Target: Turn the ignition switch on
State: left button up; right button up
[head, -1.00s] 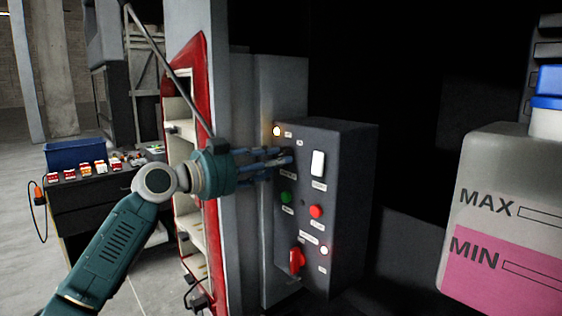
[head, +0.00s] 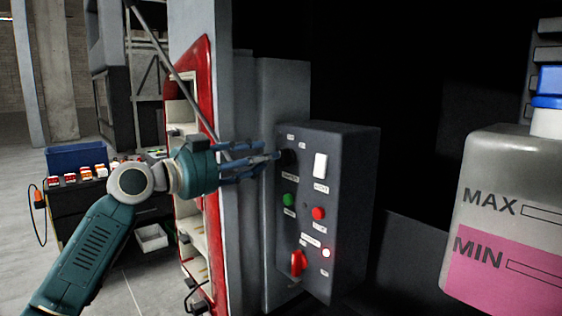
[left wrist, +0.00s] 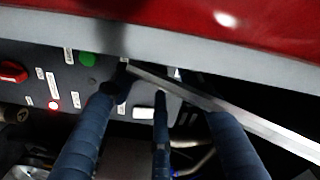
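A dark grey control box (head: 345,200) is mounted on the right of a grey post. Near its top left is a black switch (head: 289,158) with a label below it, apparently the ignition switch; its setting is too small to read. My left gripper (head: 272,157) points at it from the left, its blue fingertips beside it; contact is unclear. In the left wrist view the gripper's blue fingers (left wrist: 160,100) are spread, with nothing held between them. One fingertip overlaps the dark switch (left wrist: 122,88). My right gripper is not in view.
The box also carries a white rocker (head: 320,166), a green button (head: 288,199), a red button (head: 318,213), a red rotary switch (head: 298,262) and a glowing lamp (head: 326,252). A red-edged cabinet (head: 204,80) stands close behind my left arm. A tank (head: 500,180) is right.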

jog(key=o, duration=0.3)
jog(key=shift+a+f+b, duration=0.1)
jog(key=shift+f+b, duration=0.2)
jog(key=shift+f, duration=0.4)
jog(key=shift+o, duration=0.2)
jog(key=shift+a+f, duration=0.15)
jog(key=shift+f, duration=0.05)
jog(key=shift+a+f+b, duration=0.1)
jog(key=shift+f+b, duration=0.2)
jog(key=shift+b, duration=0.15)
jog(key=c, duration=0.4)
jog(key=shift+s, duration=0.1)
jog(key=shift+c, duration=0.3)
pick_arm(q)
jog(key=v, duration=0.5)
jog(key=shift+d+f, duration=0.1)
jog(key=shift+f, duration=0.3)
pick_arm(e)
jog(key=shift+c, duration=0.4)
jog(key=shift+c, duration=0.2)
